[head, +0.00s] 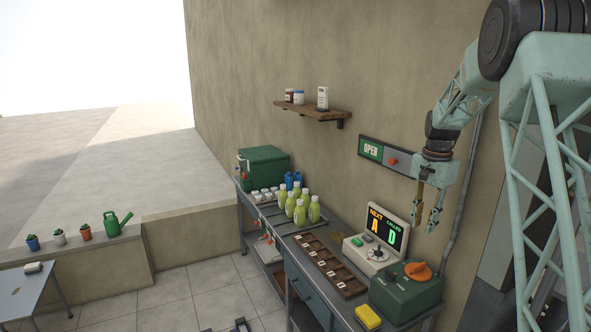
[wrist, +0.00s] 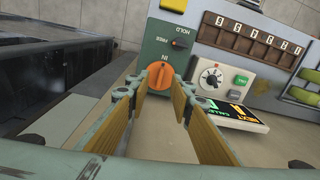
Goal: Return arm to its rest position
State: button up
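My gripper (head: 428,208) hangs downward in the head view, above the right end of the counter, in front of the wall. Its two yellow-lined fingers also show in the wrist view (wrist: 177,112). They are apart, with nothing between them. Below is a green control box with an orange knob (head: 418,271), which also shows in the wrist view (wrist: 159,76). The gripper is clear of the box and of the display unit (head: 385,235) beside it. My arm is bent, coming in from the upper right.
The counter holds a compartment tray (head: 333,265), several green bottles (head: 299,205), a green box (head: 262,165) and a yellow block (head: 368,317). The tiled floor (head: 190,292) left of the counter is mostly clear.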

jog(key=s+a+r+n+t+b, duration=0.1)
jog(key=s+a+r+n, duration=0.1)
jog(key=s+a+r, duration=0.55)
jog(key=s+a+r+n, duration=0.2)
jog(key=s+r, duration=0.3)
jog(key=s, duration=0.5)
jog(key=s+a+r+n+t+b, duration=0.1)
jog(key=s+a+r, duration=0.45)
jog(key=s, duration=0.35)
jog(key=s+a+f+n+b, duration=0.1)
jog(key=s+a+f+n, duration=0.1)
jog(key=s, duration=1.4)
jog(key=s+a+f+n+t+b, duration=0.1)
jog(key=s+a+n, duration=0.3)
jog(key=s, duration=1.3)
jog(key=shift+s+a+f+t+b, duration=0.35)
jog(key=shift+a+f, duration=0.1)
jog(key=shift+a, duration=0.2)
jog(key=shift+w, duration=0.1)
dwell(0.5)
